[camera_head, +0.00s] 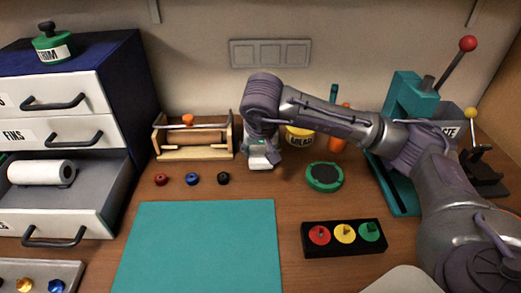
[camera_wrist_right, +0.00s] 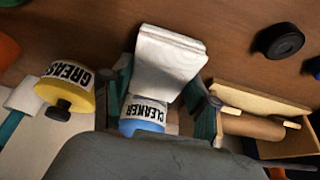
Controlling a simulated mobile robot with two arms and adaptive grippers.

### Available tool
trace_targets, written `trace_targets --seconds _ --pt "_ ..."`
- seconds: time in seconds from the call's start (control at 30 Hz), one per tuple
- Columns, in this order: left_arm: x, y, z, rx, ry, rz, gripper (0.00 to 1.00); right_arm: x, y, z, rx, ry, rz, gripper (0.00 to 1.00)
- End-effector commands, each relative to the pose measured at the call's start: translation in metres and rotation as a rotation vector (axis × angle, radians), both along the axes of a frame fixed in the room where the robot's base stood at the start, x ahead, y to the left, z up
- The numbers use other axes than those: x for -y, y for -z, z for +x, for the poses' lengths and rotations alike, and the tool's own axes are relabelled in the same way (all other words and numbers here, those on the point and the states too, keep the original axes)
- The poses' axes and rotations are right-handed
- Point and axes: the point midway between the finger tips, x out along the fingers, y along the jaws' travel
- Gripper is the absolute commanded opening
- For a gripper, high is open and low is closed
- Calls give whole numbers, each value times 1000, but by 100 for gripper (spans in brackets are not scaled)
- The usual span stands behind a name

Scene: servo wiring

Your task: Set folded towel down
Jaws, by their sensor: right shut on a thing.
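My right gripper (camera_head: 261,160) points down at the back middle of the table, between the wooden roll holder and the yellow can. It is shut on the white folded towel (camera_head: 264,149). In the right wrist view the towel (camera_wrist_right: 168,62) shows between the two fingers of my right gripper (camera_wrist_right: 163,98). A white container labelled CLEANER (camera_wrist_right: 147,112), with a blue part, shows close behind the towel. I cannot tell whether the towel touches the table or the container. My left gripper is not in view.
The wooden roll holder (camera_head: 192,154) stands left of the gripper, the yellow can (camera_head: 299,136) right. A green round tin (camera_head: 324,177) and several small spools (camera_head: 192,179) lie in front. A teal mat (camera_head: 200,245) is bare. An open drawer (camera_head: 88,190) holds a white roll.

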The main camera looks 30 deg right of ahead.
Motion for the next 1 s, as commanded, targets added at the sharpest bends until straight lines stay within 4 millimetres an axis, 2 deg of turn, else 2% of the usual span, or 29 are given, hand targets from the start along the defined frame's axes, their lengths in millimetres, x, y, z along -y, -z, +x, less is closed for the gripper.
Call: trace_targets --seconds 0.27,0.3,0.43,0.47,0.77,0.97,1.0 --pt "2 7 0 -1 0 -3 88 0 7 0 -1 0 0 36" --pt "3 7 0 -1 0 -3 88 0 7 0 -1 0 0 61" --pt "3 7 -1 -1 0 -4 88 0 7 0 -3 1 -1 83" --pt "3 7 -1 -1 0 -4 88 0 7 0 -3 1 -1 84" --pt "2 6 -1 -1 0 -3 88 0 7 0 -3 1 -1 84" --pt "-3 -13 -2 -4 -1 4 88 0 -13 0 -2 1 0 84" --pt "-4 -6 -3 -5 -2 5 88 -2 -17 -3 3 -1 1 84"
